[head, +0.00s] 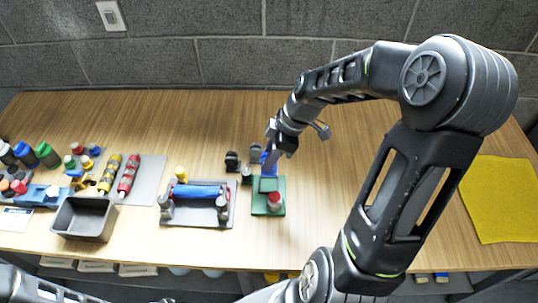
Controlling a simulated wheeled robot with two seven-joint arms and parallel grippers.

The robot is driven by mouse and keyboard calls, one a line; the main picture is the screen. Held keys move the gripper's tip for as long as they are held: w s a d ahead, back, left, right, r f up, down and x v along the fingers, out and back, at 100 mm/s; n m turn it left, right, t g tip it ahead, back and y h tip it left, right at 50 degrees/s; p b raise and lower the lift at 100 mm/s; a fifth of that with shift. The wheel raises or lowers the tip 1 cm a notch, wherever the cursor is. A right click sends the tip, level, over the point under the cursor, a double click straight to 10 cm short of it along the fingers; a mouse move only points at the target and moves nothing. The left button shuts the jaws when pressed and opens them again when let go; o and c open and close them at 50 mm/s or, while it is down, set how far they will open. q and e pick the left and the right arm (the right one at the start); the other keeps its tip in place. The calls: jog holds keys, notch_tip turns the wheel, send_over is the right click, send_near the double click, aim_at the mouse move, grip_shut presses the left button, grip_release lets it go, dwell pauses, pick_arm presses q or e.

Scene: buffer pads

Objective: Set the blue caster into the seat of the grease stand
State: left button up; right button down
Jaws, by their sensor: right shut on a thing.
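My right gripper (272,148) reaches down over the middle of the table and is shut on the blue caster (267,159), which is partly hidden by the fingers. The caster is at the back end of a green stand (278,211), likely the grease stand.
Small dark casters (232,161) stand just left of the gripper. A grey tray with a blue roller (197,191) lies left of the stand. A dark bin (84,218) and several bottles and parts fill the left. A yellow mat (499,200) lies right. The table's back is clear.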

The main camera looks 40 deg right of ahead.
jog(key=shift+f+b, duration=2.05)
jog(key=shift+f, duration=0.7)
jog(key=shift+f+b, duration=1.05)
jog(key=shift+b, duration=0.1)
jog(key=c, duration=1)
grip_release()
jog(key=v, duration=0.7)
jog(key=shift+d+r+b, duration=0.1)
jog(key=shift+r+b, duration=0.2)
jog(key=shift+r, duration=0.05)
jog(key=shift+s, duration=0.1)
